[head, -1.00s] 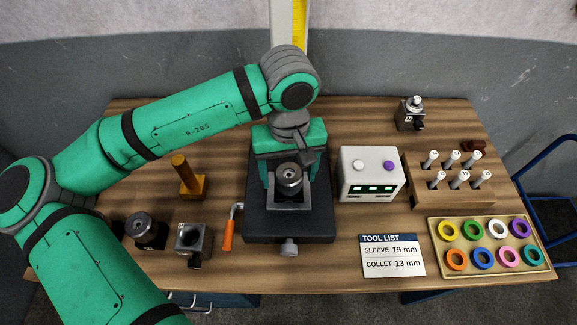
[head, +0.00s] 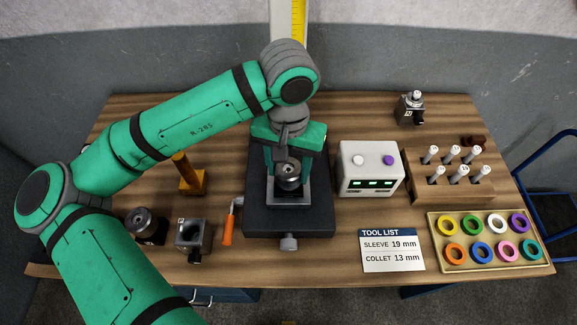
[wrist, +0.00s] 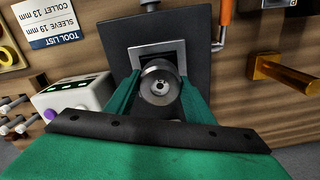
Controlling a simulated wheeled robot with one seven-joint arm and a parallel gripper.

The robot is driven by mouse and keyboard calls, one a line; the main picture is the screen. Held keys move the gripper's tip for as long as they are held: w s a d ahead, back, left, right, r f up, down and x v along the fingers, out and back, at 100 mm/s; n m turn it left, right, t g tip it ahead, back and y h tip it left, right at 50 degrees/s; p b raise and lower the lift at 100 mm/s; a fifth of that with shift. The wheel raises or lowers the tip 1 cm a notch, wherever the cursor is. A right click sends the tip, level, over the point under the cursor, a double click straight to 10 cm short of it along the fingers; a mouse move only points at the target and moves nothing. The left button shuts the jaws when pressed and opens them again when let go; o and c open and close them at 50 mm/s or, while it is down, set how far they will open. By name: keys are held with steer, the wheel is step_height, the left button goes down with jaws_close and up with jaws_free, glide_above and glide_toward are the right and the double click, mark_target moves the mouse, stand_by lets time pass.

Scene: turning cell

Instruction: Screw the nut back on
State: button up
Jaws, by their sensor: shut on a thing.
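The round metal nut (head: 288,171) is dark grey with a bored centre and is over the grey square fixture (head: 288,202) on the black base block (head: 258,221). My gripper (head: 289,174) reaches in from behind, with a green finger on each side of the nut, shut on it. In the wrist view the nut (wrist: 158,85) is between the fingers of my gripper (wrist: 160,90), with a small bright part in its bore. The nut hides what is under it, so I cannot tell how far it is threaded.
An orange-handled wrench (head: 229,222) lies left of the base. A white box with lit displays (head: 370,168) stands close on the right. Left are a brass post (head: 190,178), a square block (head: 193,237) and a dark round holder (head: 146,226). The ring tray (head: 433,243) is at right.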

steer(key=m, duration=0.3)
steer(key=shift+a+m, duration=0.1)
steer(key=shift+m, duration=0.3)
steer(key=m, duration=0.3)
steer(key=shift+m, duration=0.3)
steer(key=m, duration=0.6)
steer(key=shift+m, duration=0.3)
steer(key=o, duration=1.2)
steer(key=shift+o, duration=0.2)
